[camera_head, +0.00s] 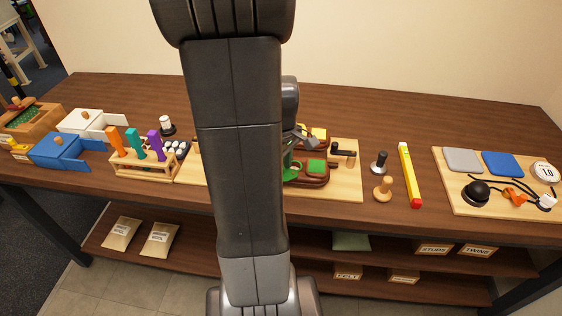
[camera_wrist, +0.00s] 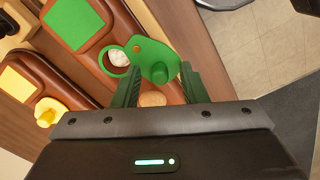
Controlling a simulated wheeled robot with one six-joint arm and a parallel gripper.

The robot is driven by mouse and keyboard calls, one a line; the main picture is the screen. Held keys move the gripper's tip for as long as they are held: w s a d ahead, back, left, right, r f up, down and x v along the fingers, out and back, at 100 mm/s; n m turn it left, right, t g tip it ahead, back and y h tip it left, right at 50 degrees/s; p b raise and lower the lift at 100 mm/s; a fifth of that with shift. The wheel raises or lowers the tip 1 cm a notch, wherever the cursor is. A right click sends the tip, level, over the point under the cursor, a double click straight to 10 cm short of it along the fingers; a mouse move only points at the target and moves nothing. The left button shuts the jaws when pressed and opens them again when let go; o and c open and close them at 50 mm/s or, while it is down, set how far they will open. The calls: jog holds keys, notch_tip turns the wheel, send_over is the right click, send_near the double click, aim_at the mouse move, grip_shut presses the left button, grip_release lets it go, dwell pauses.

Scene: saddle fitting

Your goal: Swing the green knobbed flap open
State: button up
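The green flap (camera_wrist: 150,52) shows in the wrist view with its green knob (camera_wrist: 158,72) on its lower part and a small brass-coloured pin near its left edge. Beside it a green-rimmed round opening (camera_wrist: 107,66) lies uncovered, with something white inside. Both belong to a brown saddle-like piece with a green square pad (camera_wrist: 73,20). My gripper (camera_wrist: 160,74) is open; its two fingers stand on either side of the knob, with visible gaps. In the head view the flap (camera_head: 290,173) shows only partly, and my arm hides most of my gripper.
A second brown piece with a yellow pad (camera_wrist: 15,82) and yellow knobbed flap (camera_wrist: 48,110) lies alongside. On the table, a black-topped stamp (camera_head: 379,162), a wooden knob piece (camera_head: 382,188) and a yellow bar (camera_head: 409,174) stand right of the wooden board (camera_head: 346,186).

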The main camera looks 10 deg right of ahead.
notch_tip(320, 180, up, 14)
dwell(0.5)
jog(key=shift+f, duration=0.2)
notch_tip(320, 180, down, 14)
jog(key=shift+r, duration=0.15)
dwell(0.4)
